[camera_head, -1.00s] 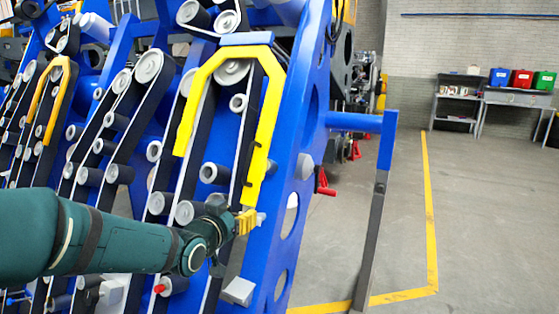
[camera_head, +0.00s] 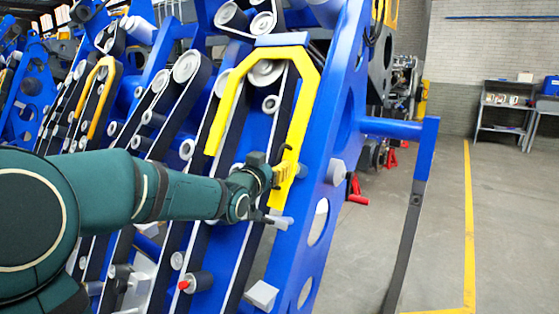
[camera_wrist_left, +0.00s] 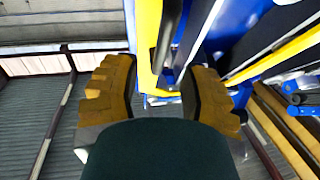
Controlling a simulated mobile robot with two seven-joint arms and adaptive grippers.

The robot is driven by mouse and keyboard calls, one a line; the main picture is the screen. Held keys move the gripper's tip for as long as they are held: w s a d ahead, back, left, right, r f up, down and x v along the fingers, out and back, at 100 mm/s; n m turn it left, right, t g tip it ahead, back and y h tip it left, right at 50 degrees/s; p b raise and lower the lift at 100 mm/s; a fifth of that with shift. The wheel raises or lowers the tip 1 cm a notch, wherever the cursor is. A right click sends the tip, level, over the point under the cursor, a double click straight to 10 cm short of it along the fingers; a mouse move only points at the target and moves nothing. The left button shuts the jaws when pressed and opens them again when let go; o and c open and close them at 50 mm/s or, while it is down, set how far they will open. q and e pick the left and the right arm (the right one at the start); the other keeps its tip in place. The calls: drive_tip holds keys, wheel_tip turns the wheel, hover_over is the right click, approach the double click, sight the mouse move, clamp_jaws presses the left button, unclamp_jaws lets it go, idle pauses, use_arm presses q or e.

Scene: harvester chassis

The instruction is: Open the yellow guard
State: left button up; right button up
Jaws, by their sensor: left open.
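The yellow guard (camera_head: 305,90) is an upside-down U-shaped bar over the belts of the blue chassis. Its right leg runs down the chassis's near side plate. My left gripper (camera_head: 283,176) is at the lower part of that right leg, open. In the left wrist view, the open yellow-brown fingers (camera_wrist_left: 158,92) stand on either side of the guard's yellow bar (camera_wrist_left: 148,45) and a black handle (camera_wrist_left: 168,32). Both lie ahead of or between the fingers; I cannot tell whether a finger touches them. My right gripper is in neither view.
The blue side plate (camera_head: 335,120) stands just right of the guard. A blue arm with a dark post (camera_head: 405,240) sticks out to the right. Grey rollers and belts fill the chassis, with another yellow guard (camera_head: 100,90) at left. Open floor (camera_head: 440,210) lies right.

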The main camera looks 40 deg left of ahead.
sight(278, 161)
use_arm(q)
drive_tip(key=shift+x, duration=2.15)
drive_tip(key=shift+s, duration=0.1)
clamp_jaws()
